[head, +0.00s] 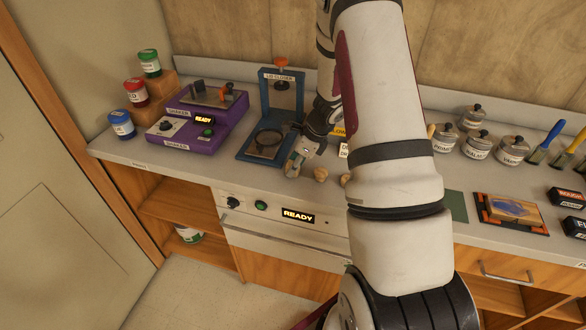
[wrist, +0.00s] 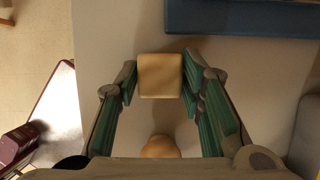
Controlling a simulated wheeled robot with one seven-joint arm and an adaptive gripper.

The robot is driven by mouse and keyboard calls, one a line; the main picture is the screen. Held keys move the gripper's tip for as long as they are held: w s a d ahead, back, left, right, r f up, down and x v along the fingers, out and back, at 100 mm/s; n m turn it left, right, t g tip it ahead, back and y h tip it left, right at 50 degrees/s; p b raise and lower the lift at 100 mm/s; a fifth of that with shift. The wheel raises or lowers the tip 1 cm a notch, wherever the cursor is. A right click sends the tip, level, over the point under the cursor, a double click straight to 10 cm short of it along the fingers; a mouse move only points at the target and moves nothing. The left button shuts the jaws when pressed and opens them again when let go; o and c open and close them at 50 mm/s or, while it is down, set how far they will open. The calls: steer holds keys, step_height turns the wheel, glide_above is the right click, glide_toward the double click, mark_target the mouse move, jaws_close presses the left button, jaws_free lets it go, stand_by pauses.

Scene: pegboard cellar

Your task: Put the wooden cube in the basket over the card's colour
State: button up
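In the wrist view a pale wooden cube (wrist: 160,75) sits between the green-padded fingers of my gripper (wrist: 160,84). A finger lies close along each side of it; I cannot tell whether both press on it. In the head view my gripper (head: 302,158) is low over the counter, in front of the blue lid closer (head: 281,112). A rounded wooden piece (wrist: 160,146) lies nearer my palm in the wrist view. Two small wooden pieces (head: 321,174) show beside my gripper in the head view. I cannot make out a basket or the card; my arm hides part of the counter.
A purple shaker (head: 196,118) and paint pots (head: 135,92) stand at the left. Several lidded tins (head: 476,143) and brushes (head: 551,140) are at the right. A panel reading READY (head: 298,215) is below the counter.

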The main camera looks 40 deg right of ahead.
steer(key=c, duration=0.4)
steer(key=shift+o, duration=0.2)
steer(key=shift+r, duration=0.15)
